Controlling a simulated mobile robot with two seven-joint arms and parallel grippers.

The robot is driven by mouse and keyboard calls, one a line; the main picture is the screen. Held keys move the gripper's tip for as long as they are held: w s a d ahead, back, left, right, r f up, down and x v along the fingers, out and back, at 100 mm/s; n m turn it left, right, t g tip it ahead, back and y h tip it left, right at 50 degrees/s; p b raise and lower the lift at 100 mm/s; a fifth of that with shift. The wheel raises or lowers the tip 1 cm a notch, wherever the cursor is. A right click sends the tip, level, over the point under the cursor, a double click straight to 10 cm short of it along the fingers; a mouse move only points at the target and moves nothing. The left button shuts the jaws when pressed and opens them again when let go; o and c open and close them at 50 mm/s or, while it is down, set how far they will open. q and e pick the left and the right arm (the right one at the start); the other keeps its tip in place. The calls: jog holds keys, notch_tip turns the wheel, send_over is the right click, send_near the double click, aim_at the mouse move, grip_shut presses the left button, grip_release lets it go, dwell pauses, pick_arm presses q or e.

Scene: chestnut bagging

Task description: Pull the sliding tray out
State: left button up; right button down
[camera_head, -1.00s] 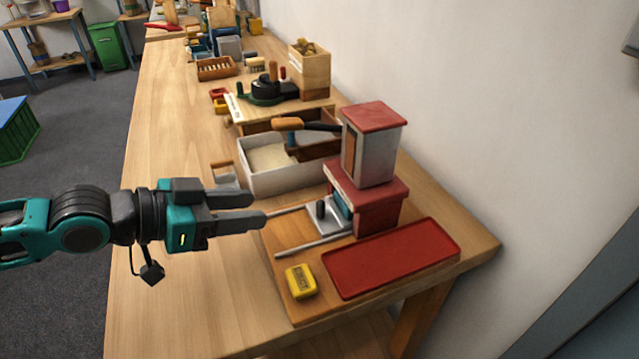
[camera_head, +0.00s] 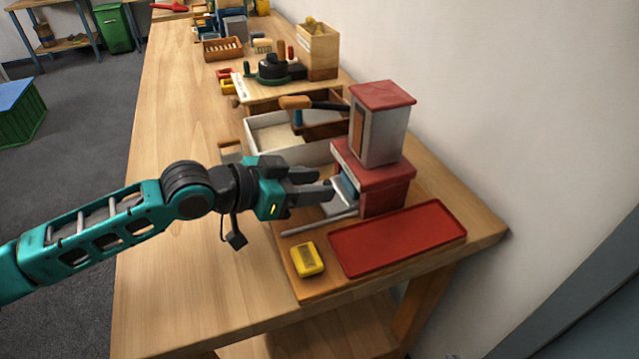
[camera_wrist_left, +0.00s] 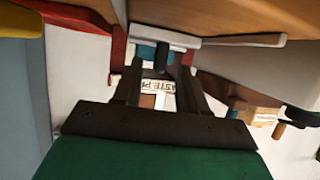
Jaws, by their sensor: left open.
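The sliding tray (camera_head: 340,207) is a light grey plate at the front of the red-and-grey machine (camera_head: 373,175), partly hidden by my left gripper. My left gripper (camera_head: 325,184) is open, its fingertips over the tray close to the machine's front. In the left wrist view the tray (camera_wrist_left: 185,40) lies beyond the fingers (camera_wrist_left: 160,66). Its dark knob (camera_wrist_left: 162,57) appears between the fingertips; I cannot tell whether they touch it. My right gripper is not in view.
A grey rail (camera_head: 318,224) lies in front of the tray. A yellow block (camera_head: 308,259) and a red tray (camera_head: 400,238) lie on the near side. A white box (camera_head: 290,158) stands behind my gripper. The table's left part is clear.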

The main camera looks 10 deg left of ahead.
pick_arm(q)
jog(key=shift+x, duration=0.9)
grip_shut()
